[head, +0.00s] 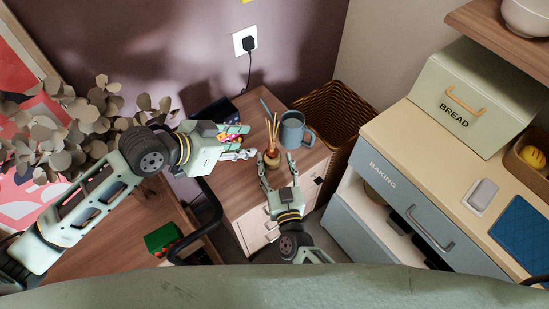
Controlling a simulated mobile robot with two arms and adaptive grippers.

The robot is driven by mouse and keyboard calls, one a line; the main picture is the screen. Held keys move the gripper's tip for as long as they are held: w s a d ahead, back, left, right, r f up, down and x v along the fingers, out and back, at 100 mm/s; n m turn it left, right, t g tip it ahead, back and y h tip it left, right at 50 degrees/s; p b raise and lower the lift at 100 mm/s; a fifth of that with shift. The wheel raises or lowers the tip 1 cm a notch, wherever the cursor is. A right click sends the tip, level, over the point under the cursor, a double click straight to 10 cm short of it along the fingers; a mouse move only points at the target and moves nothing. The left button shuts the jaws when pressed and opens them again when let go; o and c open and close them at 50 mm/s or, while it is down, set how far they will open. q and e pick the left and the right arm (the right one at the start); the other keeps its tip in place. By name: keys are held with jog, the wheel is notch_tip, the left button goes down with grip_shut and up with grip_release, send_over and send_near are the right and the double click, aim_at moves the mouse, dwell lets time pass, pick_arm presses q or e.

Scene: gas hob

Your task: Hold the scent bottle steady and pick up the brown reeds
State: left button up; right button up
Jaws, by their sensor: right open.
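The scent bottle (272,157) is a small, round, brownish bottle standing on the wooden cabinet top. The brown reeds (272,128) stand up out of its neck in a thin, slightly spread bunch. My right gripper (278,163) comes from below in the head view. Its fingers are apart at the near side of the bottle; I cannot tell whether they touch it. My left gripper (248,141) is to the left of the bottle and reeds. Its fingers point right and are apart, and the reeds are beyond their tips.
A blue-grey mug (292,130) stands close to the right of the reeds. A small colourful thing (229,138) shows between the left fingers; I cannot tell whether they touch it. A wicker basket (335,108) is behind the mug. A dark cord hangs from the wall socket (244,40).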

jog(key=shift+w+a, duration=0.15)
jog(key=shift+w, duration=0.6)
jog(key=shift+c, duration=0.2)
jog(key=c, duration=1.2)
pick_arm(q)
jog(key=shift+o, duration=0.4)
